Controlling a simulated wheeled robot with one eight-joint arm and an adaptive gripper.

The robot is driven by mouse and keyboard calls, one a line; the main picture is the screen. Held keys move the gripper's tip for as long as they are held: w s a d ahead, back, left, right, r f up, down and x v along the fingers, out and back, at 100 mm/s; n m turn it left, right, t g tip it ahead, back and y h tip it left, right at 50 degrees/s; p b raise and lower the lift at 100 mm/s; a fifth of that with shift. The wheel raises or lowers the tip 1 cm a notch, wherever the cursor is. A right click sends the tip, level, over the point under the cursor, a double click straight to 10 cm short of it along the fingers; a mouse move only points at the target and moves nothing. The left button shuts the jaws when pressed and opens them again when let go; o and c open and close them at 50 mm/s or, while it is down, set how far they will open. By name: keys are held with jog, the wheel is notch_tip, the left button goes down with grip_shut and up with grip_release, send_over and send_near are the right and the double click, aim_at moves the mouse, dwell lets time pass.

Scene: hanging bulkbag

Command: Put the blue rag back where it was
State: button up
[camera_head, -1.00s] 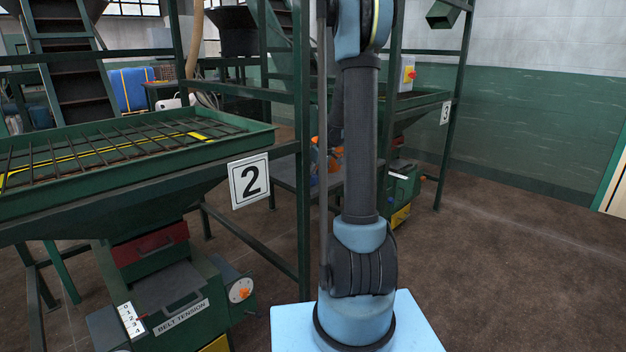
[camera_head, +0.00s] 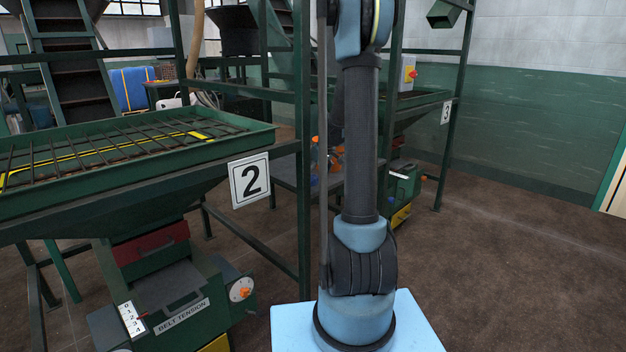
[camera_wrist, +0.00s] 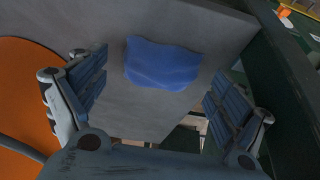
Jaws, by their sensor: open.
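The blue rag (camera_wrist: 163,64) lies as a crumpled flat patch on a grey surface (camera_wrist: 140,22) in the wrist view. My gripper (camera_wrist: 157,92) is open, with one ribbed finger on either side of the view and the rag showing between them. Nothing is held. The rag looks apart from both fingers; the height of the fingers above it is hard to judge. In the head view my arm stands in front of a low grey table (camera_head: 288,172), and neither the rag nor my gripper can be made out there.
A large orange round object (camera_wrist: 22,100) is at the left of the wrist view, near the left finger. A dark green beam (camera_wrist: 288,75) runs along the right. In the head view, a green grated hopper marked 2 (camera_head: 120,180) stands left; open brown floor (camera_head: 500,270) lies right.

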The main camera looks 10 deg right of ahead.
jog(key=v, duration=1.1)
jog(key=shift+r, duration=0.25)
jog(key=shift+s+d, duration=0.15)
jog(key=s+m+h, duration=0.2)
jog(key=s+m, duration=0.2)
jog(key=s, duration=1.7)
jog(key=s+a+f+m, duration=0.1)
jog(key=s+f, duration=0.4)
jog(key=s, duration=0.4)
jog(key=s+a+f+m+g, duration=0.1)
jog(key=s+a+f+m, duration=0.1)
jog(key=s+f, duration=0.3)
jog(key=s, duration=0.4)
jog(key=shift+s+h, duration=0.3)
jog(key=shift+s, duration=0.05)
jog(key=shift+a+f, duration=0.1)
jog(key=shift+f, duration=0.05)
jog(key=shift+c, duration=0.5)
